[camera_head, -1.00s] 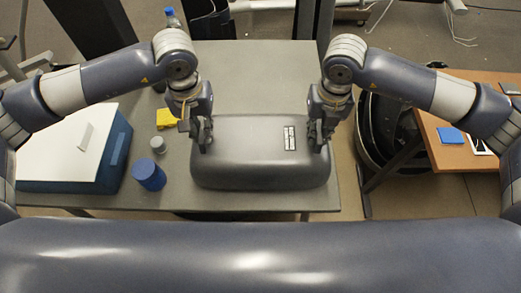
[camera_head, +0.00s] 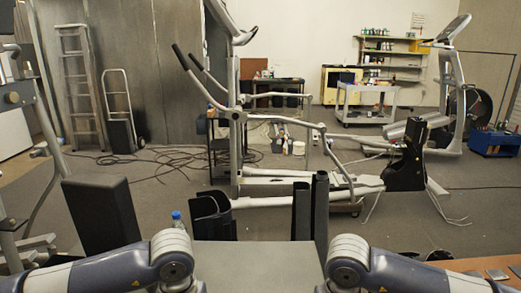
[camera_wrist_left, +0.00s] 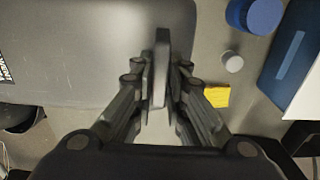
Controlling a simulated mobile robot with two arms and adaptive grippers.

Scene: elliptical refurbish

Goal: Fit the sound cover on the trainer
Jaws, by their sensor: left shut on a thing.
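The grey sound cover (camera_wrist_left: 75,45) fills the upper left of the left wrist view, lying on the grey table (camera_wrist_left: 245,110). My left gripper (camera_wrist_left: 161,75) is shut on the edge of the cover, its fingers on both sides of a thin upright grey part. The silver elliptical trainer (camera_head: 237,140) stands on the floor in the middle of the head view, with dark parts at its right end. The cover and both grippers are out of the head view, where only upper parts of my arms show.
A blue jar (camera_wrist_left: 258,14), a small grey cap (camera_wrist_left: 232,61), a yellow block (camera_wrist_left: 216,96) and a blue box (camera_wrist_left: 297,55) sit by the cover. Cables (camera_head: 165,158) lie on the floor left of the trainer. Another trainer (camera_head: 452,85) stands farther right.

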